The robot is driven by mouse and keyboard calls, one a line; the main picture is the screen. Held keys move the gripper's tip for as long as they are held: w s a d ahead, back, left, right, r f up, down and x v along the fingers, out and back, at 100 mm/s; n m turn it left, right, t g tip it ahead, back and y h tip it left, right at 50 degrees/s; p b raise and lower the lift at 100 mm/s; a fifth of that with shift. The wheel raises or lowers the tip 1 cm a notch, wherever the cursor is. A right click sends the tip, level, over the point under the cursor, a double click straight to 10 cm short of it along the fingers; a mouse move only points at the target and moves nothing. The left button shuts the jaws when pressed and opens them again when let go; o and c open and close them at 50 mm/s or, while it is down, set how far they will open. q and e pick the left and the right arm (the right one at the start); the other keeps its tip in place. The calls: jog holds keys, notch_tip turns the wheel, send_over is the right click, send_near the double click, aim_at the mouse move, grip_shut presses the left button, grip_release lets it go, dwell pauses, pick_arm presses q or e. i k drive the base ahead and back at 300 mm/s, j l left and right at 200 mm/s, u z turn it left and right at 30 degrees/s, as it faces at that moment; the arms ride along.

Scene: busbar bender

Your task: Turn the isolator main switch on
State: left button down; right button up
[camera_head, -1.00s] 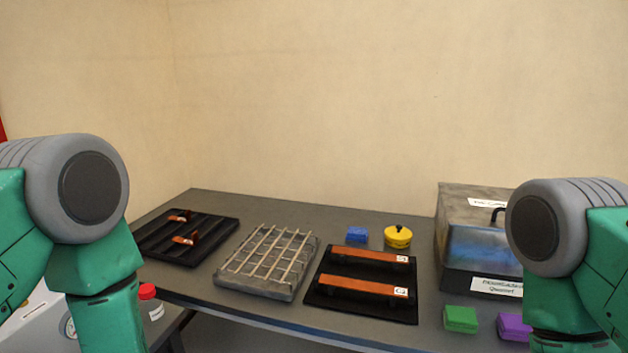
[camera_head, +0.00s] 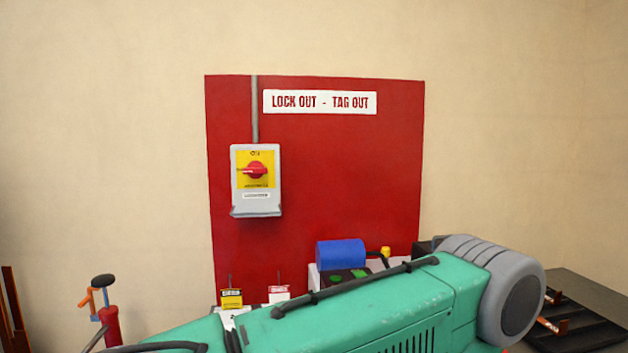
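The isolator main switch (camera_head: 257,170) is a red rotary handle on a yellow plate. It sits on a light grey box (camera_head: 257,205) fixed to a red wall board. The handle lies roughly horizontal, and small lettering shows above and below it. A grey conduit runs up from the box. My green arm crosses the lower part of the view, below and to the right of the switch, apart from it. Neither gripper shows in this view.
The red board (camera_head: 340,180) carries a "LOCK OUT - TAG OUT" sign (camera_head: 320,102). Yellow (camera_head: 231,299) and red-white tags hang below. A blue object (camera_head: 341,253) stands behind my arm. A red cylinder with a pump handle (camera_head: 110,327) is at lower left. A dark rack (camera_head: 580,325) is at right.

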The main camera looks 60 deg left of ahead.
aim_at(255, 170)
jog(key=u, duration=2.4)
jog(key=i+l, duration=0.1)
jog(key=l, duration=0.25)
jog(key=i+l, duration=0.1)
jog(key=l, duration=0.2)
jog(key=l+u, duration=0.1)
jog(key=l, duration=0.25)
jog(key=i, duration=0.05)
